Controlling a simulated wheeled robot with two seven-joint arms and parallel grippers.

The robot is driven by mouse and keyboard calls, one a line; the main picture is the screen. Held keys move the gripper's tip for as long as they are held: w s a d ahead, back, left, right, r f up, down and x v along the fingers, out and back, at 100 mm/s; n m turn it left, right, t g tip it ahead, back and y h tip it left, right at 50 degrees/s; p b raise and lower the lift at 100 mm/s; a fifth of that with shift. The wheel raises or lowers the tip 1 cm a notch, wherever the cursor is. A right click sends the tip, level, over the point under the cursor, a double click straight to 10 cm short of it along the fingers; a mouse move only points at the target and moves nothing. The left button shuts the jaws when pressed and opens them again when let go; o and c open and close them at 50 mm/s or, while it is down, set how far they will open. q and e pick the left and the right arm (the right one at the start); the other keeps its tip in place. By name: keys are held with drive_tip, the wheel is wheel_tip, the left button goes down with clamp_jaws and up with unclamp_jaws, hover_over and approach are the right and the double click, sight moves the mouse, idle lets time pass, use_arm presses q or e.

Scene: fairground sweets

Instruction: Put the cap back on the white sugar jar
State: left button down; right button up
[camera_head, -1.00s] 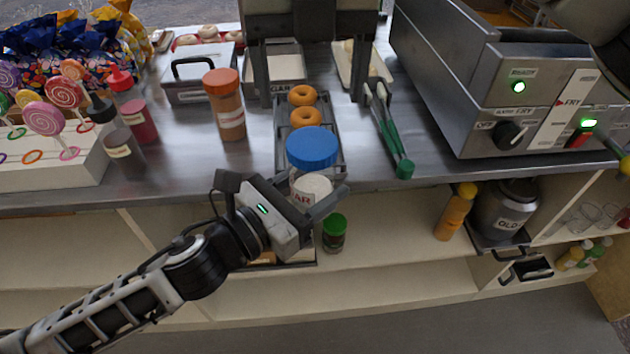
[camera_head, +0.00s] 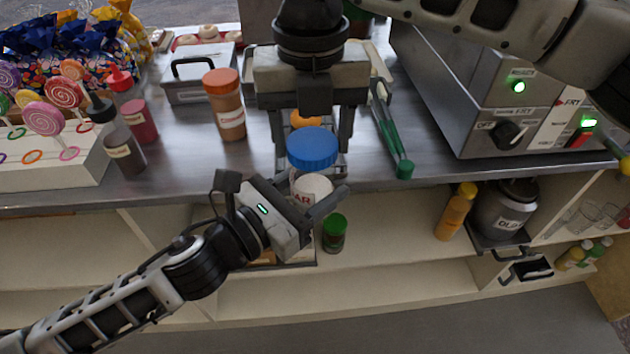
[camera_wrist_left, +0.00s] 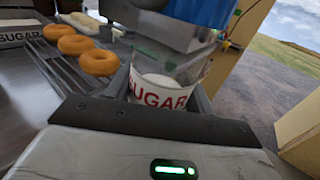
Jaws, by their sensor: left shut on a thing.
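The sugar jar (camera_head: 314,187) is clear glass with white sugar and a red-lettered label. My left gripper (camera_head: 318,204) is shut on it and holds it at the counter's front edge; the jar also shows in the left wrist view (camera_wrist_left: 163,92). The blue cap (camera_head: 313,149) is over the jar's top. It shows at the top of the left wrist view (camera_wrist_left: 208,10), partly hidden by a grey part. I cannot tell whether it is seated on the rim. My right gripper (camera_head: 312,140) points down, its fingers apart on either side of the cap.
A rack with doughnuts (camera_wrist_left: 99,62) lies behind the jar. Green-ended tongs (camera_head: 392,135) and the fryer (camera_head: 480,90) are to the right. An orange-capped shaker (camera_head: 226,112) stands to the left. A green-capped jar (camera_head: 335,233) is on the shelf below.

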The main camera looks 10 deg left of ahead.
drive_tip(key=shift+c, duration=1.4)
drive_tip(key=m, duration=1.4)
drive_tip(key=shift+m, duration=0.4)
drive_tip(key=m, duration=0.7)
drive_tip(key=shift+f+m, duration=0.1)
drive_tip(key=shift+m, duration=0.2)
drive_tip(key=m, duration=0.9)
drive_tip(key=shift+m, duration=0.4)
drive_tip(key=o, duration=1.2)
drive_tip(key=shift+c, duration=0.2)
